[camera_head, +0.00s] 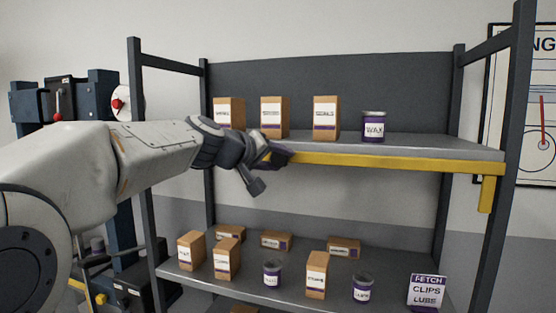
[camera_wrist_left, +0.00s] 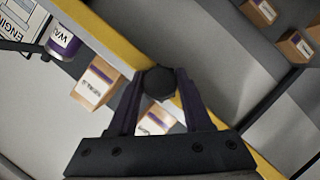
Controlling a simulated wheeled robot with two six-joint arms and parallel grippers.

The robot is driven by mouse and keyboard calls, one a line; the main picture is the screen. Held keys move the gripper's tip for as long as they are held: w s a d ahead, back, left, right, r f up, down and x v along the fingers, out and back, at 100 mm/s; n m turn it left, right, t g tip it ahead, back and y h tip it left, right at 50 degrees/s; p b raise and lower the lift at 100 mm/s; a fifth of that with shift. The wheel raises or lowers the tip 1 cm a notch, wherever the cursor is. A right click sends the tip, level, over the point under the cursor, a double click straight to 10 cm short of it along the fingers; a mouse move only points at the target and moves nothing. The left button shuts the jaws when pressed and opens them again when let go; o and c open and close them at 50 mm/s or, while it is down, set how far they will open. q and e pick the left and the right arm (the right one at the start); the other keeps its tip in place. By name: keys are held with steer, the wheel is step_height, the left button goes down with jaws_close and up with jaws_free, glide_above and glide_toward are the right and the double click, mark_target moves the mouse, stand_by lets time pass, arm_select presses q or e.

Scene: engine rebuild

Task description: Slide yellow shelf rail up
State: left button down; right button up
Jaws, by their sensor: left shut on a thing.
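The yellow shelf rail (camera_head: 400,162) runs along the front edge of the upper shelf (camera_head: 430,147). A short yellow piece (camera_head: 487,194) hangs down at its right end. My left gripper (camera_head: 277,157) is at the left part of the rail in the head view. In the left wrist view the rail (camera_wrist_left: 118,50) runs diagonally, and my left gripper's fingers (camera_wrist_left: 158,105) are shut on a dark round knob (camera_wrist_left: 159,83) that lies over the rail. The rail's left end is hidden behind my left gripper and arm. My right gripper is not in view.
Several boxes (camera_head: 326,118) and a wax can (camera_head: 373,127) stand on the upper shelf. The lower shelf (camera_head: 210,279) holds more boxes, cans and a clips and lube sign (camera_head: 427,291). Dark posts (camera_head: 504,130) frame the rack. Blue equipment (camera_head: 103,95) stands at the left.

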arm_select(q)
steer(key=shift+r, duration=0.1)
step_height(320, 180, up, 6)
steer(key=p, duration=0.4)
steer(key=shift+r, duration=0.25)
steer(key=shift+c, duration=1.6)
jaws_free()
steer(key=shift+f, duration=0.1)
steer(key=shift+s, duration=0.1)
